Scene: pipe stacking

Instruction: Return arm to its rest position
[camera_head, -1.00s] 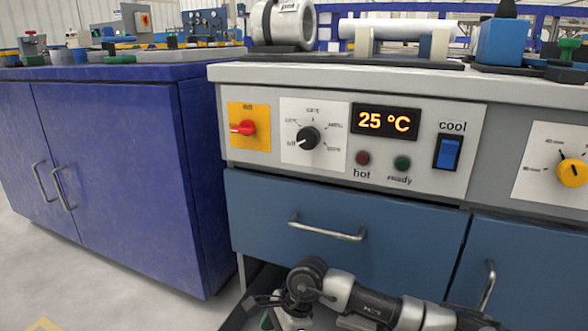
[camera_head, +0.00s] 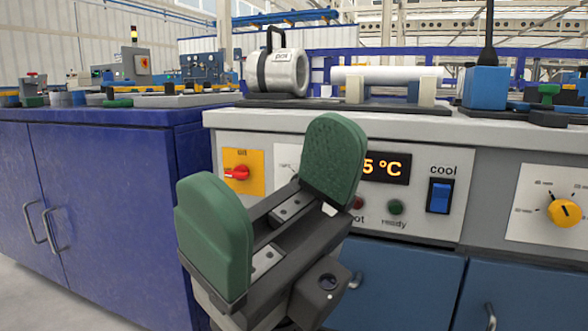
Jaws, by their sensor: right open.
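My right gripper (camera_head: 272,215) is large in the middle of the head view, held up in front of the grey control panel (camera_head: 450,230). Its two green pads stand wide apart with nothing between them. It hides part of the panel, including the black dial and the left part of the temperature display (camera_head: 385,167). My left gripper is not in view.
The white bench top (camera_head: 380,121) carries a grey cylindrical unit (camera_head: 284,73), a white pipe (camera_head: 385,74) on supports and a blue block (camera_head: 484,88). A blue cabinet (camera_head: 100,200) stands at the left.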

